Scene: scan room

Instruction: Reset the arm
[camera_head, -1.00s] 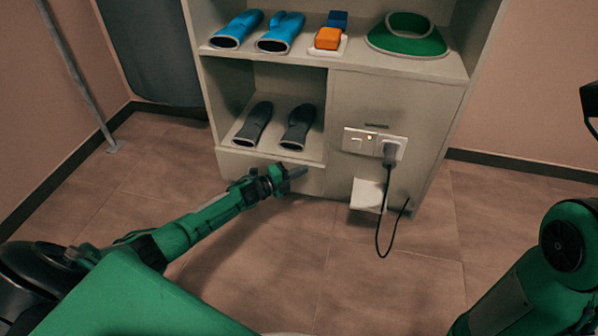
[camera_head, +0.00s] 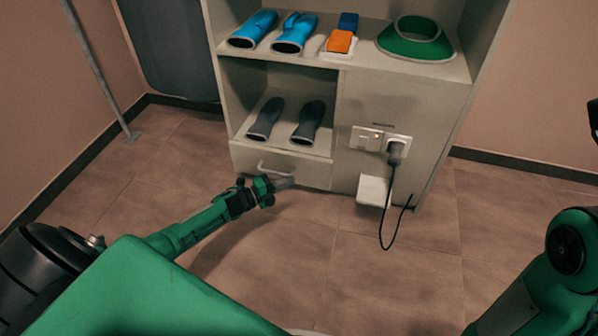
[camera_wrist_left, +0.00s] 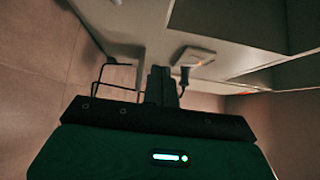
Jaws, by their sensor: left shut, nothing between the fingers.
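My left arm (camera_head: 195,228) reaches in from the lower left of the head view. Its gripper (camera_head: 284,183) is low in front of the cabinet's bottom drawer, close to the drawer's handle (camera_head: 272,170). The fingers are shut together and empty.
A pole (camera_head: 100,75) stands left. Floor in front is clear.

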